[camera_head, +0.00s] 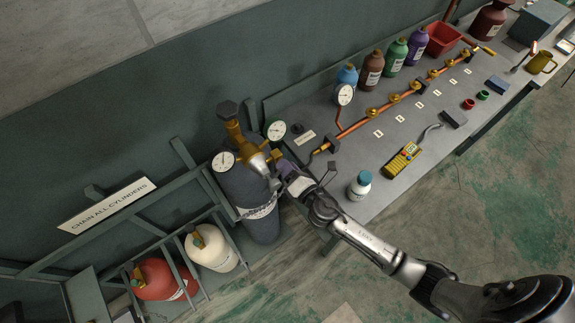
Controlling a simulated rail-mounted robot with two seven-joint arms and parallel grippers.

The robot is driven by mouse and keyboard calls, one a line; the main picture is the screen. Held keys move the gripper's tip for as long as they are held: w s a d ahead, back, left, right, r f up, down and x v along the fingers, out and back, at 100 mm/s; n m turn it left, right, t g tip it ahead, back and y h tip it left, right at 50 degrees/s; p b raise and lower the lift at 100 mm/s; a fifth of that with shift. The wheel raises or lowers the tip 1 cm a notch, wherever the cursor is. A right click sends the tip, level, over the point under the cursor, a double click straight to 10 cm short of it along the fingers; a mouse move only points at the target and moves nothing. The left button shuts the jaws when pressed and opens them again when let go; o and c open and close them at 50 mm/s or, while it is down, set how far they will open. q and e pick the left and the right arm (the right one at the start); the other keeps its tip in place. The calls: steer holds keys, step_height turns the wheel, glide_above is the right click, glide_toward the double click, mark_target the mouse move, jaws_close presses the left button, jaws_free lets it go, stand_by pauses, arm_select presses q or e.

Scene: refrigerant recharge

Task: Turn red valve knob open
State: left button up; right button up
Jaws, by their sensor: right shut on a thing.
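A tall dark gas cylinder (262,226) stands upright at the left end of the bench. A brass regulator (256,160) with two round gauges (223,161) (275,131) sits on its top. My right gripper (283,166) reaches in from the lower right and is shut on a small valve knob at the right side of the regulator. The jaws mostly hide this knob, and I cannot make out a clear red colour on it. My left gripper is not in view.
A grey rack holds a red cylinder (164,279) and a white cylinder (212,248). The bench (395,205) carries a copper manifold (371,119), several coloured bottles, a yellow meter (402,159) and a white bottle (360,185) near my arm. The floor at lower right is clear.

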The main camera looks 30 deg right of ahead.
steer(key=shift+n, duration=1)
steer(key=o, duration=0.9)
steer(key=s, duration=0.4)
steer(key=s+d+b, duration=0.1)
steer(key=s, duration=0.4)
steer(key=s+b, duration=0.1)
steer(key=s, duration=0.3)
steer(key=shift+s+d, duration=0.15)
steer(key=shift+s, duration=0.25)
